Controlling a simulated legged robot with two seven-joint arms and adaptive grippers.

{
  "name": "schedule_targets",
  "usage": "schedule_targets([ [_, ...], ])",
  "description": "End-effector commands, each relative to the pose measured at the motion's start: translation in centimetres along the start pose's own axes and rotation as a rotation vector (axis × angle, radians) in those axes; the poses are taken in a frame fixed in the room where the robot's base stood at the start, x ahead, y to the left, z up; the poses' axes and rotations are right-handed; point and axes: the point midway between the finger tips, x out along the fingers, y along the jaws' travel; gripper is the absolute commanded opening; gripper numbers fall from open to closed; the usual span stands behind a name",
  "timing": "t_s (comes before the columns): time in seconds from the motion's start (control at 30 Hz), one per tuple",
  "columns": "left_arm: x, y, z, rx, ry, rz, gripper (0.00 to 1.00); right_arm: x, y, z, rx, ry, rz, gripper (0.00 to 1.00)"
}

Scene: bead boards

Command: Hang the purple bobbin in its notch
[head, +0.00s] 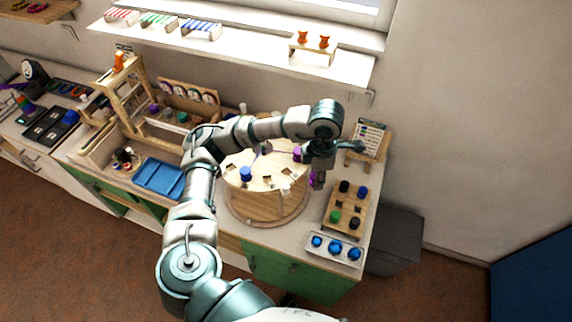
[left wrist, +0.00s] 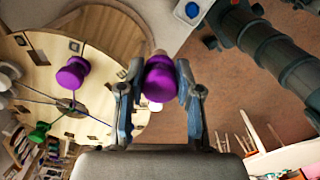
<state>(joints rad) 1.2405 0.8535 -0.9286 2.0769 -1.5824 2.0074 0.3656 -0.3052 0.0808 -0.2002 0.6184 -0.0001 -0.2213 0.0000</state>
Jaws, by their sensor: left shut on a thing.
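My left gripper (head: 318,171) is shut on a purple bobbin (left wrist: 160,84), held between its two fingers in the left wrist view. A green bobbin (left wrist: 40,132) and a blue bobbin (head: 246,174) are also on the board. The notches are too small to tell apart. My right gripper is not in view.
A wooden rack (head: 345,206) with several dark, blue and green pieces stands right of the board. A white tray (head: 334,248) of blue pieces lies in front of it. A sign on a stand (head: 371,139) is behind. A blue tray (head: 159,177) lies left.

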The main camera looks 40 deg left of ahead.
Motion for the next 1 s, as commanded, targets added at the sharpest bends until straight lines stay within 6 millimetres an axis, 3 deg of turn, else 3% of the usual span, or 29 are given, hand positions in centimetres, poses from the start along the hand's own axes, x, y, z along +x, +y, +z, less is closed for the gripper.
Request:
schedule_targets([
  [0.2, 0.5, 4.2, -3.9, -0.002, 0.009, 0.003, 0.0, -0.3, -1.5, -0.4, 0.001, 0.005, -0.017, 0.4],
  [0.5, 1.0, 8.1, -7.5, 0.003, 0.004, 0.003, 0.0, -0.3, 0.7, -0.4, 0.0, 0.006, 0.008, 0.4],
  [0.77, 3.9, 8.6, -8.0, 0.006, 0.007, -0.003, 0.0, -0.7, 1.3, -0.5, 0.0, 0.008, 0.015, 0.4],
  [1.0, 4.7, 8.5, -7.8, 0.005, 0.004, 0.003, 0.0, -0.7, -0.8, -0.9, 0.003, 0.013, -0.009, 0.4],
])
